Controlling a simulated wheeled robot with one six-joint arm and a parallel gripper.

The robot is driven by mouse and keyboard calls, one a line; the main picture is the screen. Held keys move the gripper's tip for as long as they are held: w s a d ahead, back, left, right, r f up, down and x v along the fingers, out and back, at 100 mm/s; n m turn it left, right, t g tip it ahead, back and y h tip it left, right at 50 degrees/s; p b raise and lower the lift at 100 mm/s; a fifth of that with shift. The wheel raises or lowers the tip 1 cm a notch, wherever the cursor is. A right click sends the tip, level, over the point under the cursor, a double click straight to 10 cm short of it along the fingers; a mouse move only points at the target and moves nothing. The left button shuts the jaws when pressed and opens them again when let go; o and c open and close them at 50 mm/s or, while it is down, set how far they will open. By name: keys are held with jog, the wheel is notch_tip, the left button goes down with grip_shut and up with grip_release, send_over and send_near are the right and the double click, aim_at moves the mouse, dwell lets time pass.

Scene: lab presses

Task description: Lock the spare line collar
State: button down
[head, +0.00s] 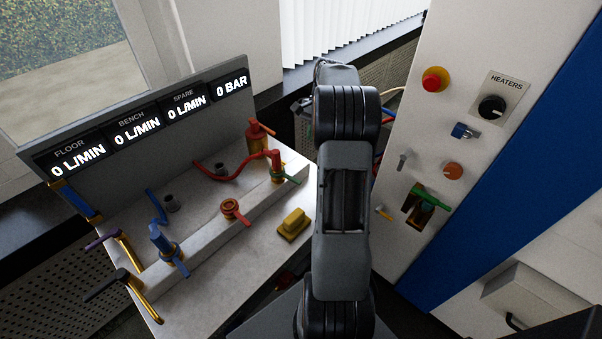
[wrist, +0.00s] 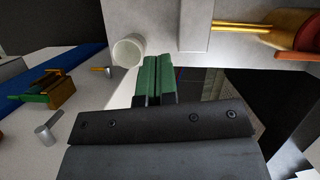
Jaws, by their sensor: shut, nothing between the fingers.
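The display board (head: 150,120) reads zero on all dials. A yellow block (head: 294,224) lies on the bench. The heater panel (head: 440,140) with knobs and a green lever (head: 430,199) stands right. A pale cup-like cylinder (wrist: 128,51) is close to my fingers.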

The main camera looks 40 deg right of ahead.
aim_at(296, 180)
jog(key=s+a+f, duration=0.2)
jog(key=a+f, duration=0.4)
jog(key=f, duration=0.3)
jog(key=shift+s+a+f, duration=0.25)
jog(key=shift+a+f, duration=0.05)
jog(key=shift+f, duration=0.1)
jog(key=shift+s+a+r+m+p, duration=0.1)
jog(key=shift+s+a+m+p, duration=0.25)
jog(key=shift+a+m, duration=0.45)
jog(key=shift+s+a+m+t, duration=0.1)
jog(key=shift+m+t, duration=0.3)
